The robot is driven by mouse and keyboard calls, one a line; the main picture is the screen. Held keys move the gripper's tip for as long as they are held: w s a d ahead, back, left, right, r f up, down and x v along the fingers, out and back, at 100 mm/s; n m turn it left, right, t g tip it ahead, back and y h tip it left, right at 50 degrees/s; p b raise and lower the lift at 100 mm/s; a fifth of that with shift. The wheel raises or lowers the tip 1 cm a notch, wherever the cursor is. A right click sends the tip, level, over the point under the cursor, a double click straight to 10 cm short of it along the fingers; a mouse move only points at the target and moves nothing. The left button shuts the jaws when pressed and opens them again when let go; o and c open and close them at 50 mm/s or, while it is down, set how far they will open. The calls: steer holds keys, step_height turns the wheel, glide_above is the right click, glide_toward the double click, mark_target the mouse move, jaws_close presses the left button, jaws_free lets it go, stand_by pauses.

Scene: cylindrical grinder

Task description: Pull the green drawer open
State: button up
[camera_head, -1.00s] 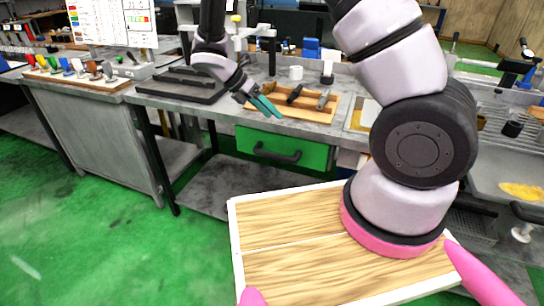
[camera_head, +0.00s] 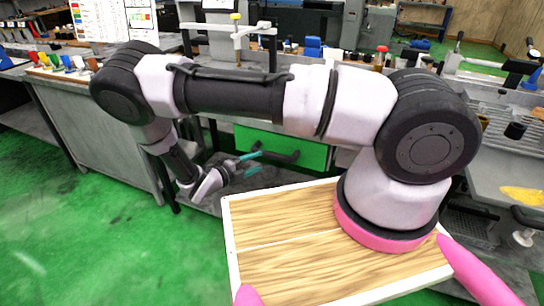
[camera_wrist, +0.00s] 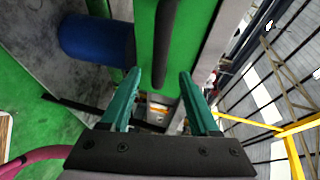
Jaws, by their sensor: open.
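The green drawer (camera_head: 312,153) sits under the workbench top, its front appearing flush and closed. Its dark bar handle (camera_head: 288,157) runs across the front. My gripper (camera_head: 256,163) is open, with teal fingers just left of the handle in the head view. In the wrist view the drawer's green front (camera_wrist: 200,30) fills the top middle. The handle (camera_wrist: 163,45) lies lengthwise ahead, in line with the gap between the open fingers (camera_wrist: 161,76). Nothing is gripped. I cannot tell whether a finger touches the handle. My arm hides part of the bench above the drawer.
A blue cylinder (camera_wrist: 95,40) shows left of the drawer in the wrist view. The workbench's lower shelf (camera_head: 205,202) lies below the drawer. A grey cabinet (camera_head: 95,135) stands to the left. Green floor (camera_head: 90,240) is clear at the front left.

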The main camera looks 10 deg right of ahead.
mark_target(270, 157)
steer(key=x, duration=0.8)
steer(key=shift+w+d, duration=0.2)
steer(key=shift+d, duration=0.05)
jaws_close()
stand_by(1.0)
